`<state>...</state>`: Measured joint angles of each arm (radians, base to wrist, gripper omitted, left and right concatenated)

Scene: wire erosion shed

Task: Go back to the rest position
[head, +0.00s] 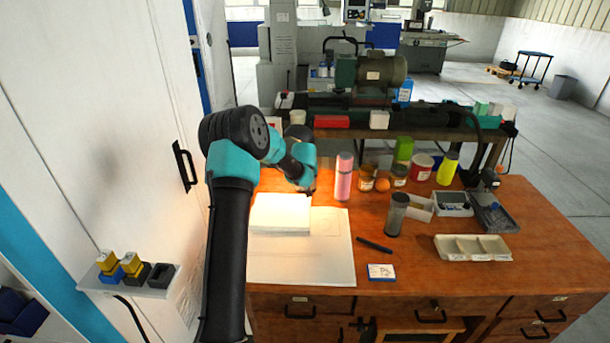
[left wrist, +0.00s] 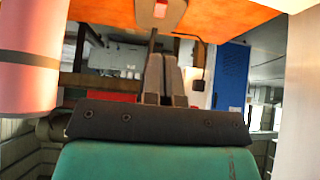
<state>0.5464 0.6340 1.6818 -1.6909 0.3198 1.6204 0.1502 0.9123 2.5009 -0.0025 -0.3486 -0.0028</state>
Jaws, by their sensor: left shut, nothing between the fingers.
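My left arm reaches up from the bottom of the head view and bends over the back left of the wooden table (head: 400,262). Its gripper (head: 311,191) is small and partly hidden in the head view, just behind the white block and left of the pink cylinder (head: 344,177). In the left wrist view the two fingers (left wrist: 164,58) are together, shut with nothing between them. The pink cylinder also stands close by at the left of that view (left wrist: 28,75). My right gripper is in neither view.
A white block (head: 280,213) lies on a white sheet (head: 300,265). Bottles and jars stand at the back, near a dark grey cylinder (head: 396,215). A compartment tray (head: 472,248) is at right. A white cabinet (head: 110,110) rises at left.

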